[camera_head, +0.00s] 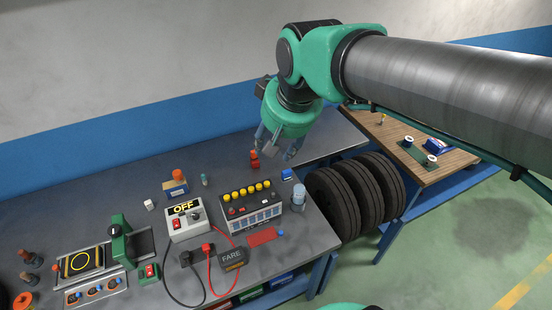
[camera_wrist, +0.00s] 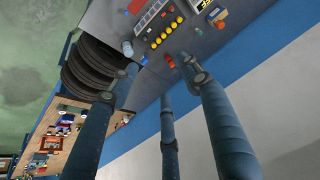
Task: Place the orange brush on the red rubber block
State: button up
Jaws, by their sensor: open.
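A flat red piece (camera_head: 262,236), which looks like the red rubber block, lies on the grey bench in front of the button box; part of it shows at the top of the wrist view (camera_wrist: 136,6). I cannot single out the orange brush for sure. An orange-topped item (camera_head: 178,174) stands at a small box on the bench, and small orange-brown pieces (camera_head: 30,278) stand at the far left. My gripper (camera_head: 278,146) is open, its fingers spread and empty, above the bench's back right part, beyond the red block. The fingers also show in the wrist view (camera_wrist: 162,82).
A button box (camera_head: 250,205), an OFF switch box (camera_head: 187,222), a FARE box (camera_head: 232,258) with cables and a clear jar (camera_head: 299,196) crowd the bench. A small red item (camera_head: 254,159) stands near my gripper. Black tyres (camera_head: 335,204) stand right of the bench.

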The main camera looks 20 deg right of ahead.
jog(key=s+f, duration=0.3)
jog(key=s, duration=0.9)
jog(key=shift+a+t, duration=0.3)
jog(key=shift+a, duration=0.1)
notch_tip(320, 180, down, 15)
jog(key=b, duration=1.5)
jog(key=shift+f, duration=0.2)
